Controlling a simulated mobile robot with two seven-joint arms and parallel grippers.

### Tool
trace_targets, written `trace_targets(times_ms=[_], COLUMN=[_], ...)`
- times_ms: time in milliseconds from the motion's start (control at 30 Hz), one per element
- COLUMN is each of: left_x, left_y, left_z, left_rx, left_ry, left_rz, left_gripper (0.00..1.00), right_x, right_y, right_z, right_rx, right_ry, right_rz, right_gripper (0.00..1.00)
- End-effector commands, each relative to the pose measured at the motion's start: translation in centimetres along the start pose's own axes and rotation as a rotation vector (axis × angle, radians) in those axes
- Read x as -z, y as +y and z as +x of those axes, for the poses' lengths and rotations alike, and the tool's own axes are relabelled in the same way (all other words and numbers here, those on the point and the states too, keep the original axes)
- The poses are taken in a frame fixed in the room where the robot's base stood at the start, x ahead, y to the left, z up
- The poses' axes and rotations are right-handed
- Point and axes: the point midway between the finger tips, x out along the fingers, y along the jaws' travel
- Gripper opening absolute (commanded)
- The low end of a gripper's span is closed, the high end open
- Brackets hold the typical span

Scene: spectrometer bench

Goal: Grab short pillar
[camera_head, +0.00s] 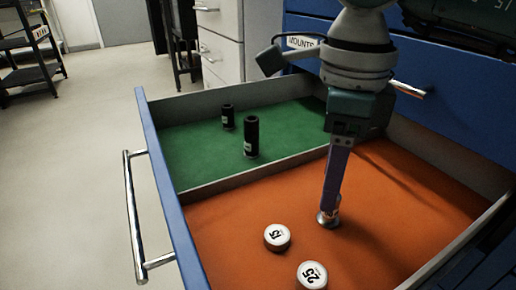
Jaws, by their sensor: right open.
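Two black cylindrical pillars stand upright on the green floor of an open drawer. The shorter-looking pillar (228,117) is farther back and to the left, and the taller-looking pillar (250,137) is nearer. My right gripper (330,205) points down over the orange compartment, to the right of both pillars and apart from them. It is open. A small round metallic piece (327,218) is at its fingertips, partly hidden by them. I cannot tell whether they touch it. My left gripper is not in view.
The orange compartment (400,215) also holds a white-topped disc marked 15 (277,237) and one marked 25 (312,275). A low divider (262,170) separates it from the green compartment (185,150). The blue drawer front (165,190) has a metal handle (135,220).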

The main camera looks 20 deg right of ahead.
Motion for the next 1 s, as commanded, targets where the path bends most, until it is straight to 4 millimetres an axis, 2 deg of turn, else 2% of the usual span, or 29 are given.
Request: trace_targets(times_ms=[300, 400, 567, 1000], left_x=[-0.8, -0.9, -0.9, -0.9], left_y=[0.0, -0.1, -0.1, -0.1], left_z=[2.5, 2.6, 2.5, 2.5], left_rx=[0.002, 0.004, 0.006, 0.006], left_ry=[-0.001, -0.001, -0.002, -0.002], left_rz=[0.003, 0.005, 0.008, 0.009], left_gripper=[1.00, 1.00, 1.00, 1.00], right_x=[0.8, 0.8, 0.8, 0.8], right_y=[-0.2, -0.2, -0.3, -0.2], right_z=[4.6, 5.2, 5.0, 5.0], right_rx=[-0.003, -0.001, 0.000, -0.001], right_ry=[0.000, -0.001, -0.002, -0.001], right_rz=[0.000, -0.001, -0.001, -0.001], right_gripper=[0.62, 0.62, 0.62, 0.15])
